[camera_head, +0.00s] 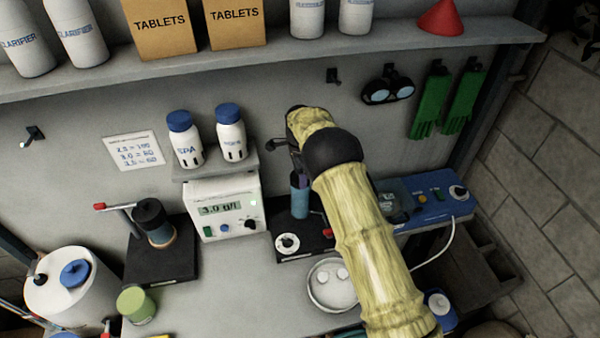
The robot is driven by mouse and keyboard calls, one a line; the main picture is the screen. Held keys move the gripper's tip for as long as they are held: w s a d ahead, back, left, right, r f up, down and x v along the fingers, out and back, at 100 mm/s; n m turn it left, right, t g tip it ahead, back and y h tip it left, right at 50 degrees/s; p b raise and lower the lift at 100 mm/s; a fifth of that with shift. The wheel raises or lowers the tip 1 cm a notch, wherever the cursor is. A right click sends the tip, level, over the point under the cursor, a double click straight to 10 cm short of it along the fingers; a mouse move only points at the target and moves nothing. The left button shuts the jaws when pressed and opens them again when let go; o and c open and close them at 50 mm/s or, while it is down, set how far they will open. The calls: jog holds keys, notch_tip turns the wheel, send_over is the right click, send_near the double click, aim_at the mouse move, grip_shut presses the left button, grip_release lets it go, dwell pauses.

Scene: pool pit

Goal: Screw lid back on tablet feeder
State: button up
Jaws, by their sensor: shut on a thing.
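A blue upright cylinder (299,203) stands on a black base (312,243) with a white dial, near the middle of the bench. It looks like the tablet feeder, but I cannot be sure. My gripper (299,178) points down right at the top of this cylinder. It is shut on a small dark thing there, mostly hidden by the fingers and my arm; I cannot tell whether this is the lid or how it sits on the cylinder.
A white meter (222,208) and a black stand (160,255) with a red-tipped lever are left of the cylinder. A round dish (331,290) with white tablets lies in front. A blue device (435,205) is at right. Two blue-capped bottles (185,142) stand on a ledge behind.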

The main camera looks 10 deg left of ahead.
jog(key=m, duration=0.4)
jog(key=m+p, duration=0.1)
jog(key=m, duration=0.3)
jog(key=o, duration=1.2)
jog(key=shift+o, duration=0.5)
jog(key=o, duration=0.3)
jog(key=shift+r+p, duration=1.8)
jog(key=shift+r, duration=1.2)
